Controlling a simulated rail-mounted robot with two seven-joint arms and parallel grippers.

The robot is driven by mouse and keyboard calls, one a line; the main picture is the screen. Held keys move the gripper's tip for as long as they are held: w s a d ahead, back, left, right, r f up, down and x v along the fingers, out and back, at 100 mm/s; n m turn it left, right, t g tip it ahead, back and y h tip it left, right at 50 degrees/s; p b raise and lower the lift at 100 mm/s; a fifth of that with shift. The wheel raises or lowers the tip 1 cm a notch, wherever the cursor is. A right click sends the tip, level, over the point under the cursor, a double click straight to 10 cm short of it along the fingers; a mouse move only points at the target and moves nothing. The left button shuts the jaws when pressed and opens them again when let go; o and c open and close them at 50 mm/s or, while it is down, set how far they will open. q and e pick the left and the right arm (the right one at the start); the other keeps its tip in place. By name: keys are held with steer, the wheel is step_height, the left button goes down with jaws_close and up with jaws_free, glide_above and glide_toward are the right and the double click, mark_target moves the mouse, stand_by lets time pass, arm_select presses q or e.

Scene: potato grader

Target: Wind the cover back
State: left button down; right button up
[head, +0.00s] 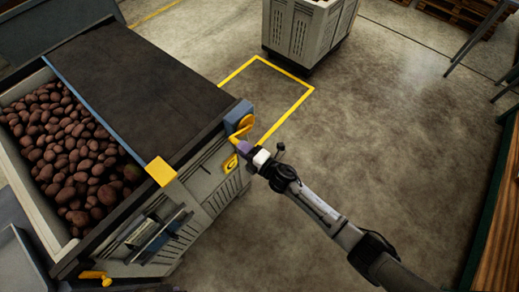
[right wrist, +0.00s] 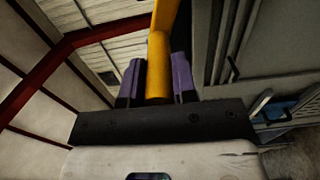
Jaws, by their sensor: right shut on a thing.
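The dark cover (head: 140,80) lies over the right part of the grader's potato bin, with a blue bar (head: 105,108) along its left edge. Left of the bar, brown potatoes (head: 65,140) lie uncovered. A yellow crank (head: 243,124) sits at the blue housing (head: 238,112) on the near right corner of the grader. My right gripper (head: 243,147) is at the crank. In the right wrist view its purple-padded fingers (right wrist: 158,82) are shut around the yellow handle (right wrist: 160,65), one on each side. My left gripper is not in view.
A grey slatted crate (head: 300,30) stands behind a yellow floor outline (head: 283,62). A yellow block (head: 160,171) is at the grader's near edge, and another yellow handle (head: 96,277) is low at the left. The floor (head: 390,125) right of the grader is clear.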

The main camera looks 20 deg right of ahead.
steer(key=w+d+r+p, duration=0.3)
steer(key=w+d+r, duration=0.2)
steer(key=d+r, duration=0.1)
steer(key=shift+w+d+r, duration=0.15)
steer(key=shift+w+d, duration=0.15)
steer(key=shift+d, duration=0.35)
stand_by(0.3)
